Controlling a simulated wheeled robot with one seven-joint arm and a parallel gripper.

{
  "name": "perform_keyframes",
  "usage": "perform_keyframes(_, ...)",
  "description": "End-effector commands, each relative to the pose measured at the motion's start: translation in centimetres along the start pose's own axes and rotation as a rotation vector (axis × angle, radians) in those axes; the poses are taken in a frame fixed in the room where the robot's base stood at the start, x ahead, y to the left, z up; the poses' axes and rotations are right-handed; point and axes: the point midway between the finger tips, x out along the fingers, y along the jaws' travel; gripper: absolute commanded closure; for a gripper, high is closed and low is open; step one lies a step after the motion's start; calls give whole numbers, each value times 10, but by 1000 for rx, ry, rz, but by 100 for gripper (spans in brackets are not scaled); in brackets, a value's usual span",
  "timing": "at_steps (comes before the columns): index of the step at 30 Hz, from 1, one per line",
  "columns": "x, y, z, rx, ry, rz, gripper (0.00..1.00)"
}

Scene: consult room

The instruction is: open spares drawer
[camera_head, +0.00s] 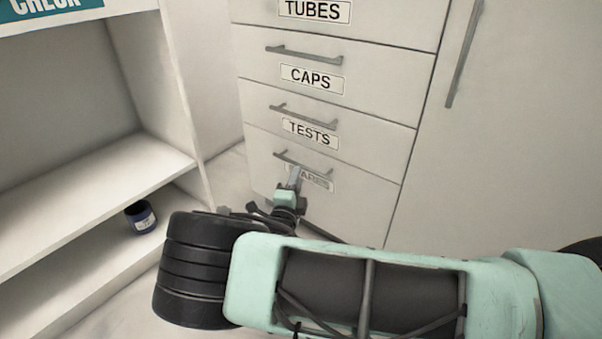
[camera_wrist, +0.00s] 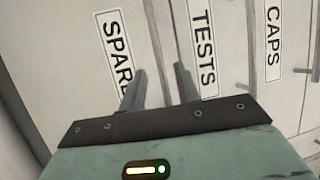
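The spares drawer (camera_head: 355,208) is the bottom drawer of a white cabinet and looks shut. Its grey bar handle (camera_head: 318,167) runs above a label that my gripper (camera_head: 294,176) partly covers. In the wrist view the label reads "SPAR", with the rest hidden behind a finger. My gripper (camera_wrist: 160,82) is open there, its two grey fingers apart. The spares handle (camera_wrist: 156,38) appears in line with the gap between them. I cannot tell whether the fingers touch it.
Above are the tests drawer (camera_head: 345,138), caps drawer (camera_head: 375,88) and tubes drawer (camera_head: 390,22), all shut. A tall door (camera_head: 510,130) is at right. An open shelf unit (camera_head: 110,178) at left holds a dark jar (camera_head: 140,217).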

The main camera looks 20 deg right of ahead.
Motion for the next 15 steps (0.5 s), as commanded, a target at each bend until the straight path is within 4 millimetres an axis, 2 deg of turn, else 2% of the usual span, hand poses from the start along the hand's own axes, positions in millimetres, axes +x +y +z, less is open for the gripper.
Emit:
perform_keyframes(1,10,4,0,3,4,0,68)
perform_keyframes(6,37,3,0,3,2,1,68)
perform_keyframes(10,49,2,0,3,1,0,68)
perform_keyframes(15,55,0,0,2,0,0,68)
